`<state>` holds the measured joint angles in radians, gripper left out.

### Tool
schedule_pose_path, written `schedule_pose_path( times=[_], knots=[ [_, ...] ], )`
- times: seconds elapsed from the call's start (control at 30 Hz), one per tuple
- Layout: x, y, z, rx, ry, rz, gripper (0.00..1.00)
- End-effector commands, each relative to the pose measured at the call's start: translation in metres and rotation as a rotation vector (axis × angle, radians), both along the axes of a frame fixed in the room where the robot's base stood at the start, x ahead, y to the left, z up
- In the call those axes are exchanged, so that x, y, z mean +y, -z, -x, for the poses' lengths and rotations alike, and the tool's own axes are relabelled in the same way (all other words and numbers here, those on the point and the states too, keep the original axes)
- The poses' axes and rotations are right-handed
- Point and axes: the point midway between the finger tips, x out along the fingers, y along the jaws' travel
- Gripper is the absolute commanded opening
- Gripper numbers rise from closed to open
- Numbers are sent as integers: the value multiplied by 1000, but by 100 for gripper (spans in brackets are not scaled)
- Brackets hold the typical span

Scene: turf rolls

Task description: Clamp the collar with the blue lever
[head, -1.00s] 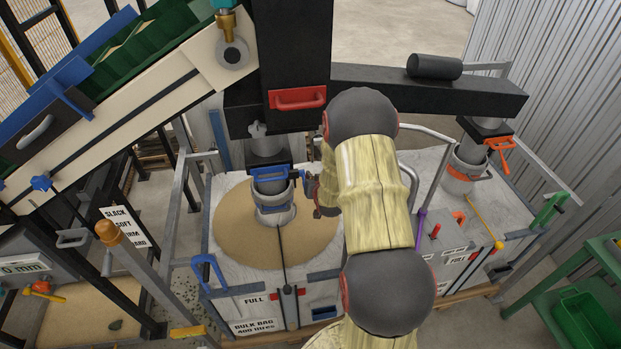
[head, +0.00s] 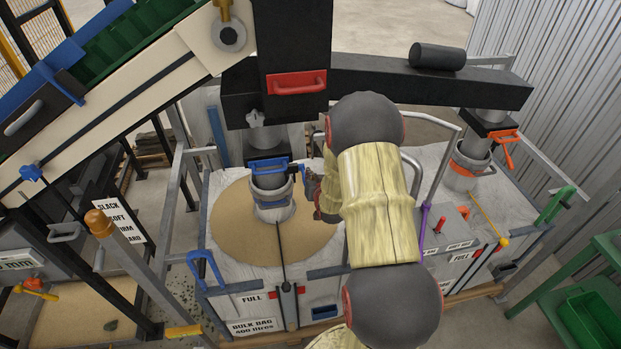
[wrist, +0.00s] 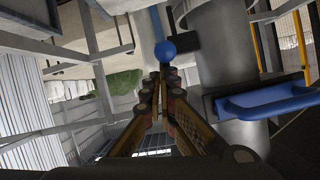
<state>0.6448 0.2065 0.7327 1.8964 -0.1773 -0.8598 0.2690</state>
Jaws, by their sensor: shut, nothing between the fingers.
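The collar (head: 272,192) is a grey ring around the spout above the left bulk bag. Its blue lever (head: 297,169) sticks out to the right, towards my gripper. In the wrist view the lever's blue ball knob (wrist: 165,50) shows just beyond my gripper's fingertips (wrist: 160,82); whether they touch cannot be told. My gripper (head: 312,187) is shut and empty, at the right side of the collar. My arm's sleeve partly hides it in the head view.
A blue handle (wrist: 272,101) sits on the spout (wrist: 232,60), close on the right in the wrist view. A second spout with an orange lever (head: 507,148) stands at the right. A black beam (head: 420,88) with a red handle (head: 297,83) spans above.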

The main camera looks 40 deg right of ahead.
Motion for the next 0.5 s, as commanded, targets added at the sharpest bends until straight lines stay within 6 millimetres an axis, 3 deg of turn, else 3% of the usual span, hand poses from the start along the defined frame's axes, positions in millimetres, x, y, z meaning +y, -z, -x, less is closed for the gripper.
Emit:
schedule_pose_path(
  times=[0.5],
  knots=[
    [5,37,9,-173,1,106,0]
  ],
)
